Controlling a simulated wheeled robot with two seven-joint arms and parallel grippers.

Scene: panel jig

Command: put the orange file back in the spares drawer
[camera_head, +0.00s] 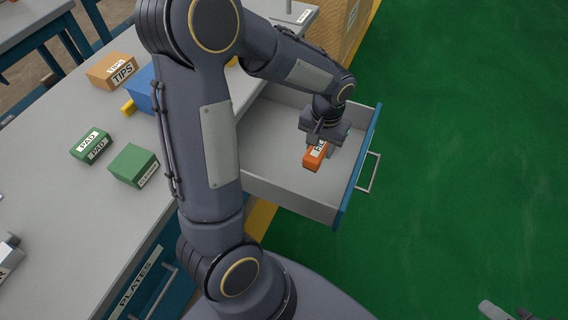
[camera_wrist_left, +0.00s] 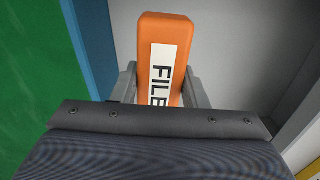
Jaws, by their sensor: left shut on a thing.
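The orange file (camera_head: 314,160) is a small block with a white FILE label. It is in or just above the open grey drawer (camera_head: 290,194) with the blue front; I cannot tell if it touches the drawer floor. My left gripper (camera_head: 319,145) reaches down into the drawer and is shut on the file. In the left wrist view the file (camera_wrist_left: 163,62) stands between the two fingers, with the drawer's grey inside behind it. Part of the drawer is hidden by my left arm. At the lower right of the head view a grey piece, perhaps my right gripper (camera_head: 505,311), shows only in part.
On the grey bench top (camera_head: 70,205) are two green boxes (camera_head: 134,166), one marked PAD, an orange TIPS box (camera_head: 113,70) and a blue bin (camera_head: 143,92). A closed drawer marked PLATES (camera_head: 140,284) is below. The green floor (camera_head: 460,150) is clear.

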